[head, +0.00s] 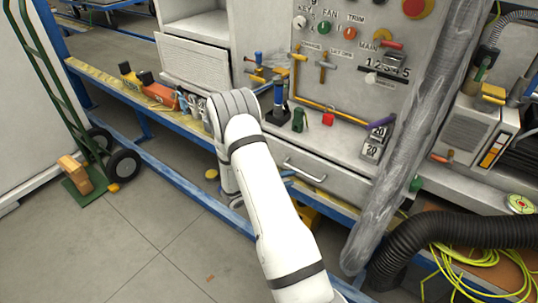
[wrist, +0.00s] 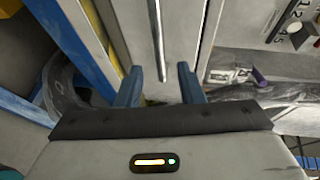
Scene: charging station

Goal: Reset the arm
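My white arm reaches from the lower middle of the head view up to the workbench and bends down at its top. My gripper (wrist: 158,88) shows in the wrist view as two blue fingers standing apart, with nothing held between them. The grey drawer front (wrist: 183,22) lies beyond the fingers, and its metal handle (wrist: 157,40) runs up the picture between them. The same handle (head: 305,170) shows in the head view, just right of my arm. The gripper is mostly hidden behind the arm there. Whether a finger touches the drawer cannot be told.
The control panel (head: 345,45) stands behind the bench top. A wrapped grey post (head: 405,130) rises right of the drawer. A black corrugated hose (head: 440,232) lies at the right. A green hand truck (head: 50,85) stands at the left. The floor (head: 150,235) left of my arm is mostly clear.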

